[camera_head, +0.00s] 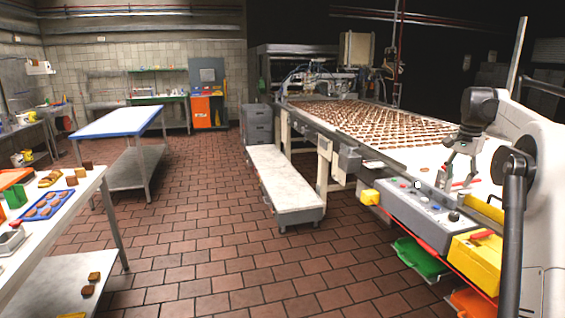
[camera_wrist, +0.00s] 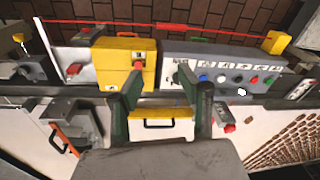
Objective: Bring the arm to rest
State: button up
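My gripper (camera_head: 456,182) is at the right of the head view, pointing down over the near end of the conveyor line, behind the control panel (camera_head: 405,205). In the wrist view my gripper (camera_wrist: 159,72) shows two fingers standing apart with nothing held between them. Between and beyond the fingers is a yellow box (camera_wrist: 123,62) with a red switch. The grey control panel (camera_wrist: 228,80) with coloured buttons lies to the right of the fingers. I cannot tell whether the fingers touch anything.
A conveyor (camera_head: 370,122) covered with rows of brown pieces runs away behind my gripper. A yellow handle (camera_wrist: 160,114) shows close to my fingers. Green (camera_head: 421,258) and orange bins sit below the panel. The tiled floor (camera_head: 200,230) is open between the conveyor and the left tables.

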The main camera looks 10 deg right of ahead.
jog(key=s+a+r+n+t, duration=0.1)
jog(key=s+a+r+n, duration=0.1)
jog(key=s+a, duration=0.5)
jog(key=s+a+r+n+t, duration=0.1)
jog(key=s+a+r+n, duration=0.1)
jog(key=a, duration=0.9)
jog(key=s+a+r+n+t, duration=0.1)
jog(key=s+a+r+n, duration=0.3)
jog(key=a, duration=0.6)
jog(key=s+a+f+n+t, duration=0.1)
jog(key=s+a+f, duration=0.4)
jog(key=s, duration=0.3)
jog(key=s+a+f+n+t, duration=0.1)
jog(key=s+a+f+n, duration=0.1)
jog(key=s+a+f, duration=0.3)
jog(key=s+a+f+n+t, duration=0.1)
jog(key=s+a+f, duration=0.4)
jog(key=s, duration=0.6)
jog(key=shift+s+a+f+n+y, duration=0.35)
jog(key=shift+f+n, duration=0.25)
jog(key=shift+f, duration=0.25)
jog(key=shift+w, duration=0.1)
